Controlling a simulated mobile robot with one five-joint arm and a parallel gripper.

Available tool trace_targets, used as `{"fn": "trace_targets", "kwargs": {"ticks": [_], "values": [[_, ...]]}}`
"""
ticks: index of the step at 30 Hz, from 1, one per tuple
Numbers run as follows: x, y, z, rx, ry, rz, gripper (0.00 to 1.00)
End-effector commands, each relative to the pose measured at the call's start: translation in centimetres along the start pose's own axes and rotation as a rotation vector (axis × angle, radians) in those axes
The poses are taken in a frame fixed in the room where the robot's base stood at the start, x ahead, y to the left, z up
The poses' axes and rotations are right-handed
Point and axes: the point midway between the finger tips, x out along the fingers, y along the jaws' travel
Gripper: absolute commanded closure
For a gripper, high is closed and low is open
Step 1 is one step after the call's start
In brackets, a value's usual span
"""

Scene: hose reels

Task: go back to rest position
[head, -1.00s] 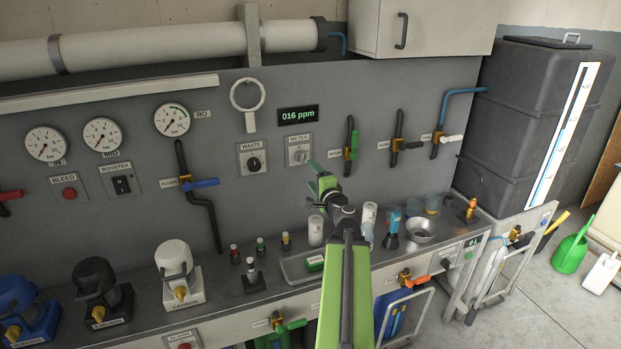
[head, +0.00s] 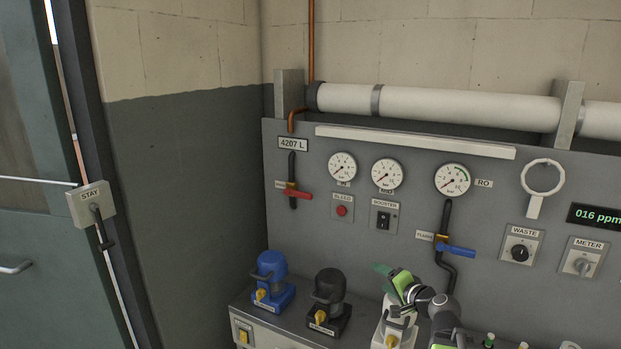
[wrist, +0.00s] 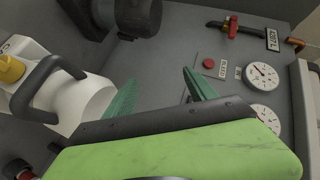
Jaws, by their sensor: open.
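My gripper (head: 388,272) shows at the lower middle of the head view, in front of the bench and panel. It overlaps the top of the white filter housing (head: 392,325) in the picture; I cannot tell how far apart they are. In the wrist view my gripper (wrist: 160,92) has its two green fingers spread, with only grey surface between them. The white housing (wrist: 85,105) with its dark handle lies left of the fingers there, and a black housing (wrist: 135,14) shows above. My arm is bent, and its lower part runs out of the head view.
A blue housing (head: 272,272) and a black housing (head: 328,300) stand on the bench. The panel carries gauges (head: 386,174), a blue-handled flush valve (head: 455,250) and a red-handled valve (head: 298,194). A white pipe (head: 460,108) runs above. A door (head: 30,200) stands at left.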

Motion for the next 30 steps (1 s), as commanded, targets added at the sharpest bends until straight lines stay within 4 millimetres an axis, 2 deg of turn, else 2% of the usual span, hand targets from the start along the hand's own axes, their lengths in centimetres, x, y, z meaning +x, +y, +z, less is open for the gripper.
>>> {"fn": "trace_targets", "kwargs": {"ticks": [1, 3, 5, 6, 7, 9, 12, 13, 15, 18, 30], "values": [[1.5, -0.6, 4.4, -0.076, -0.100, 0.031, 0.35], [2.7, -0.4, 10.1, -0.194, -0.241, 0.095, 0.35], [3.0, 0.4, 14.9, -0.305, -0.368, 0.165, 0.35], [2.8, 1.4, 17.8, -0.385, -0.456, 0.226, 0.35], [2.3, 2.5, 19.7, -0.448, -0.523, 0.281, 0.35], [0.2, 5.7, 22.4, -0.582, -0.665, 0.439, 0.35], [-3.9, 10.2, 21.5, -0.675, -0.782, 0.661, 0.35], [-5.0, 11.1, 21.1, -0.690, -0.808, 0.716, 0.35], [-7.1, 12.6, 20.5, -0.710, -0.856, 0.818, 0.35], [-9.0, 13.5, 20.3, -0.714, -0.906, 0.896, 0.35], [-9.3, 13.5, 20.6, -0.703, -0.922, 0.900, 0.35]]}}
